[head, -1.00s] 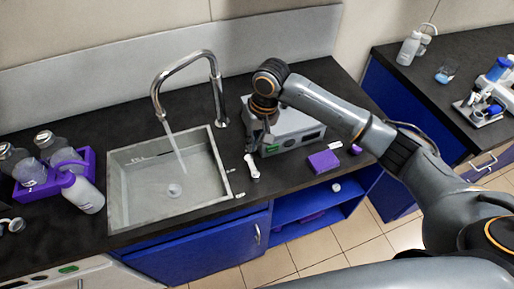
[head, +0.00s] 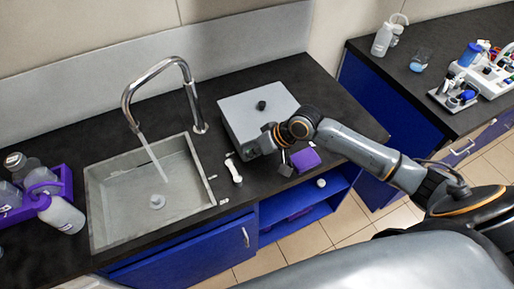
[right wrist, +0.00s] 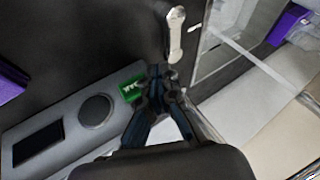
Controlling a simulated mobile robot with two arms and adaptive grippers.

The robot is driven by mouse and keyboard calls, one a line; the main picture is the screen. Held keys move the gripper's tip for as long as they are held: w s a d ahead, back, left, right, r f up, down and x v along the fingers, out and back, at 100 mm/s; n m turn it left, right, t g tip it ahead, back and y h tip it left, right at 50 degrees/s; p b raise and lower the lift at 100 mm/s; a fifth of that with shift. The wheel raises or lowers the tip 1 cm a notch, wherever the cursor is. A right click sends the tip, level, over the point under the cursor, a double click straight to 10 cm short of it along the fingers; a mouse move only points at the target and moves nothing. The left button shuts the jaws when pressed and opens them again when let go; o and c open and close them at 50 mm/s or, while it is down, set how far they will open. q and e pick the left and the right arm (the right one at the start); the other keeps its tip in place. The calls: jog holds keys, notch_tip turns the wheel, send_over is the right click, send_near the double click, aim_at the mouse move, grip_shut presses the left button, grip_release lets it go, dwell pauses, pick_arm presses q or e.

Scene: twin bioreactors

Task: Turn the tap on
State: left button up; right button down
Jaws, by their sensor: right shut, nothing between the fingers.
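The chrome tap (head: 192,98) stands behind the sink, its spout curving left over the basin. A stream of water (head: 152,157) runs from the spout into the basin. A white lever-like piece (head: 235,171) lies on the counter right of the sink; it also shows in the right wrist view (right wrist: 176,35), just beyond the fingertips. My right gripper (head: 246,153) is at the front left corner of a grey device, close to the white piece but apart from it. In the right wrist view its fingers (right wrist: 160,79) are shut and empty. My left gripper is not in view.
The sink (head: 100,205) is left of the gripper. The grey device (head: 250,98) stands behind it, a purple box (head: 305,160) to its right. A purple rack (head: 66,180) with bottles is at far left. A second counter (head: 400,72) carries lab items.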

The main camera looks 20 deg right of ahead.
aim_at(234, 173)
jog(key=shift+x, duration=2.25)
jog(key=shift+w+a+n, duration=0.1)
jog(key=shift+a+n, duration=0.3)
jog(key=shift+a, duration=0.1)
jog(key=shift+r+p, duration=0.15)
jog(key=shift+p, duration=0.25)
